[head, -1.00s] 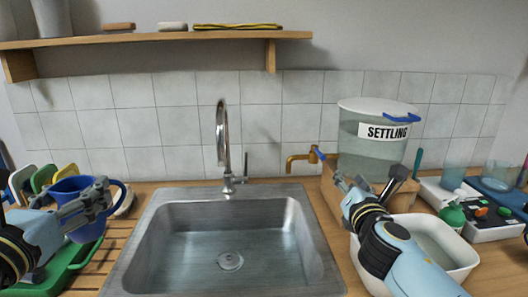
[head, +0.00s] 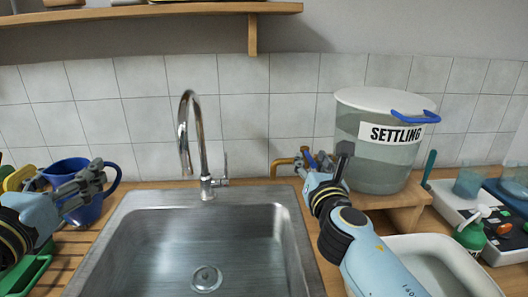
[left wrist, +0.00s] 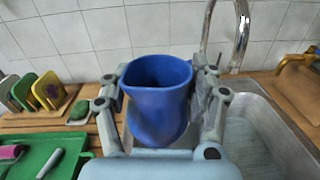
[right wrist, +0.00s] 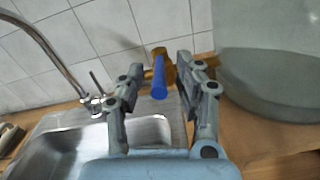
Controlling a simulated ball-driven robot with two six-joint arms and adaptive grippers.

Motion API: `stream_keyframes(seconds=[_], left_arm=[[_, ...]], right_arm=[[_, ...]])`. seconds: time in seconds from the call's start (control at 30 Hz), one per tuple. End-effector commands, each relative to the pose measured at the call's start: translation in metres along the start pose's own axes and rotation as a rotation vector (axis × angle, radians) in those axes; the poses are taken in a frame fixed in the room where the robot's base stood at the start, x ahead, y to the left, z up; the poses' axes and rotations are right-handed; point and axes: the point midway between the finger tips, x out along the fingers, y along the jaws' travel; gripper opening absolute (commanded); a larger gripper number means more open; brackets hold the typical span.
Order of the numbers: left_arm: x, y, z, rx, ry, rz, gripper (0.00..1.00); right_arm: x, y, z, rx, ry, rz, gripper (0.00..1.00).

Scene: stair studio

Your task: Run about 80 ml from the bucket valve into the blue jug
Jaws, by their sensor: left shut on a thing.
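The blue jug (head: 88,214) is held upright at the left of the sink; it also fills the middle of the left wrist view (left wrist: 158,110). My left gripper (head: 92,184) is shut on it, one finger on each side. The clear bucket (head: 372,160) labelled SETTLING stands on a wooden stand. Its brass valve (head: 283,162) points left, and its blue lever shows in the right wrist view (right wrist: 159,78). My right gripper (right wrist: 158,92) is open, with its fingers on either side of the lever. I cannot tell whether they touch it. The jug's inside bottom is hidden.
The steel sink (head: 112,240) with its tall tap (head: 190,120) lies between my grippers. A white basin (head: 405,246) and a green spray bottle (head: 470,232) stand at the right. A shelf (head: 150,12) hangs above. Coloured boards (left wrist: 30,92) stand in a rack at the left.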

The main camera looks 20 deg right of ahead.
Motion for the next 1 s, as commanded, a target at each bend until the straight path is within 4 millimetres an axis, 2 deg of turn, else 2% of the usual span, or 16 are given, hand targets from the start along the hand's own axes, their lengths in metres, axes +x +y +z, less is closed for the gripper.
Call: stream_keyframes(seconds=[0.33,0.37,0.4,0.6,1.0], left_arm=[[0.0000,0.0002,0.0004,0.000,-0.001,0.000,0.18],[0.0000,0.0002,0.0004,0.000,-0.001,0.000,0.18],[0.0001,0.0002,0.0004,0.000,-0.001,0.001,0.10],[0.0001,0.0002,0.0005,0.000,-0.001,0.000,0.10],[0.0001,0.0001,0.0005,0.000,-0.002,0.001,0.10]], right_arm=[[-0.0011,0.0017,-0.0001,0.000,0.000,-0.001,0.35],[-0.0011,0.0017,-0.0001,0.000,0.000,-0.001,0.32],[-0.0011,0.0017,-0.0001,0.000,0.000,-0.001,0.27],[-0.0010,0.0016,0.0000,0.000,-0.001,-0.002,0.01],[-0.0009,0.0015,0.0002,0.000,-0.001,-0.002,0.00]])
